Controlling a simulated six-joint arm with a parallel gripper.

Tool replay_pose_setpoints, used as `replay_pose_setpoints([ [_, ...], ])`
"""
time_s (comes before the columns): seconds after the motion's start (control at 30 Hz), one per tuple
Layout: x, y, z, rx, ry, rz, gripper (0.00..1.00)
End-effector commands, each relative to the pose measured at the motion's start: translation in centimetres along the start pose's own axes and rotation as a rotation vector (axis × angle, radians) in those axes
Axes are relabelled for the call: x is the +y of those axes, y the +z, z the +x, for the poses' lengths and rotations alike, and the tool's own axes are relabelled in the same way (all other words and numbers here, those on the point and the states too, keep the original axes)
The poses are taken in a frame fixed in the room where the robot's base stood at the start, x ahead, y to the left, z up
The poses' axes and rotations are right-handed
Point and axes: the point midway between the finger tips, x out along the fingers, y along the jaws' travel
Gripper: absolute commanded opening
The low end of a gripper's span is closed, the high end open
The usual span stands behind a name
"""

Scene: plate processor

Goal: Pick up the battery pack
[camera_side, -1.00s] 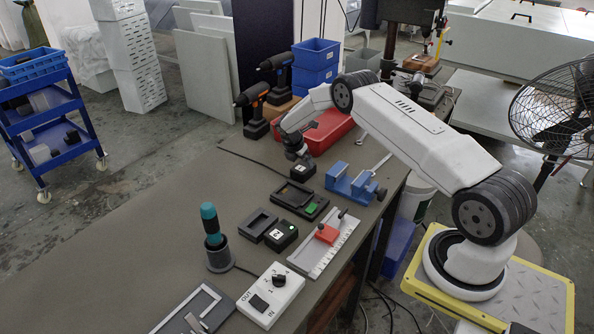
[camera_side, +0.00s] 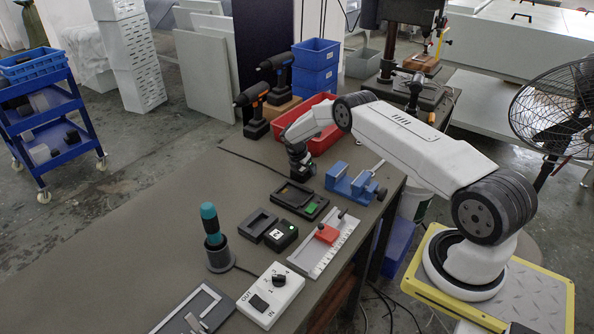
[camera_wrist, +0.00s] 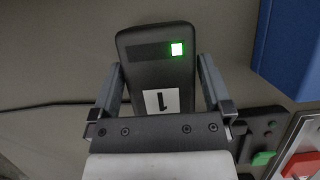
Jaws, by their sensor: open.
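A black battery pack (camera_wrist: 150,72) with a label "1" and a lit green light lies between the two fingers of my gripper (camera_wrist: 160,65) in the wrist view. The fingers are open, one on each side of the pack, with a slim gap showing beside it. In the side view my gripper (camera_side: 302,173) is low over the table and hides most of that pack. A second black pack (camera_side: 281,237) with a white label and a green light sits nearer the front, by a black holder.
A black charger tray (camera_side: 299,199) with a green button is just in front of my gripper. A blue vise (camera_side: 355,184) stands to its right and a red bin (camera_side: 310,122) behind. A ruler plate with a red block (camera_side: 327,234) lies in front.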

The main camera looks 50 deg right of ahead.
Motion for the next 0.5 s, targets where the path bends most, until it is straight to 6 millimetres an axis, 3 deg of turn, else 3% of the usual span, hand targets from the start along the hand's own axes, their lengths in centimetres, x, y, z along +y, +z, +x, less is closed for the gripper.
replay_pose_setpoints([
  [0.17, 0.00, 0.00, -0.02, 0.000, 0.000, 0.000, 0.97],
  [0.4, 0.00, 0.00, -0.03, 0.000, 0.000, 0.000, 0.21],
  [0.47, 0.00, 0.00, -0.03, 0.000, 0.000, 0.000, 0.02],
  [0.5, 0.08, 0.08, -0.12, -0.001, 0.002, 0.001, 0.00],
])
